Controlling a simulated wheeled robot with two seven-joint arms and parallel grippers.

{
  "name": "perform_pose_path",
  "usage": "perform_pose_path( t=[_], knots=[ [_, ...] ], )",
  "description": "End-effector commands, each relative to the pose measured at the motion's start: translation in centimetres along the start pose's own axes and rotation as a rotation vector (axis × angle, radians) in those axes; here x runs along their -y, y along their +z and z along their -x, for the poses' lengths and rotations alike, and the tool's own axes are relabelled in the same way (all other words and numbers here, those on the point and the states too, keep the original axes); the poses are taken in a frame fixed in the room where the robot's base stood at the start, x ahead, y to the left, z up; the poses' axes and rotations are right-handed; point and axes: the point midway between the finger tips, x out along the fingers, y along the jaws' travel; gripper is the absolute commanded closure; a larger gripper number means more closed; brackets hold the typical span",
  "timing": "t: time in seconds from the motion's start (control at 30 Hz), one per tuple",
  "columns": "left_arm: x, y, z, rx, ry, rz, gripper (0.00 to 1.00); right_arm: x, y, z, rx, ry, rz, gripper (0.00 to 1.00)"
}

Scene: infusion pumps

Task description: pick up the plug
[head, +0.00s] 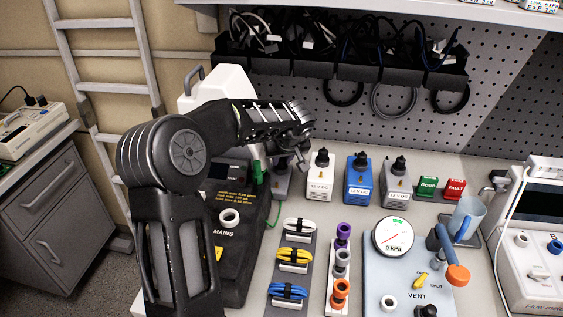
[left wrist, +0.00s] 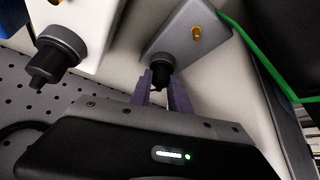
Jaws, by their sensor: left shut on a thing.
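My left gripper (head: 298,162) reaches in from the left in the head view, above the row of small power boxes. In the left wrist view its two purple fingers (left wrist: 167,92) are shut on the black plug (left wrist: 157,65). The plug sits on top of a grey box (left wrist: 188,38) with a brass stud, and appears still seated on it. In the head view the arm largely hides this plug, and part of the grey box (head: 281,186) shows below the gripper. My right gripper is not in view.
A white box (head: 319,186), a blue box (head: 359,190) and another grey box (head: 396,193), each with a black plug on top, stand to the right. A black mains unit (head: 232,235) and green cable are close on the left. A pegboard (head: 500,95) rises behind.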

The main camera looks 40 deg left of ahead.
Motion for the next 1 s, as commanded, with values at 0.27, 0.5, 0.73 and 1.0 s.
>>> perform_pose_path(
  t=[0.27,0.5,0.73,1.0],
  knots=[
    [0.0,-1.3,2.0,-0.003,0.001,0.002,1.0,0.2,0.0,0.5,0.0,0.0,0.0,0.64],
    [-0.1,-4.4,6.7,-0.005,0.002,0.003,1.0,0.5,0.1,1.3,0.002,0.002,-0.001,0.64],
    [-0.1,-7.5,11.6,-0.003,0.002,0.002,1.0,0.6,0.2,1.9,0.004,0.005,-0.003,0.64],
    [0.0,-9.6,14.9,0.0,0.001,0.001,1.0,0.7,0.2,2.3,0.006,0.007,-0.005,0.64]
  ],
)
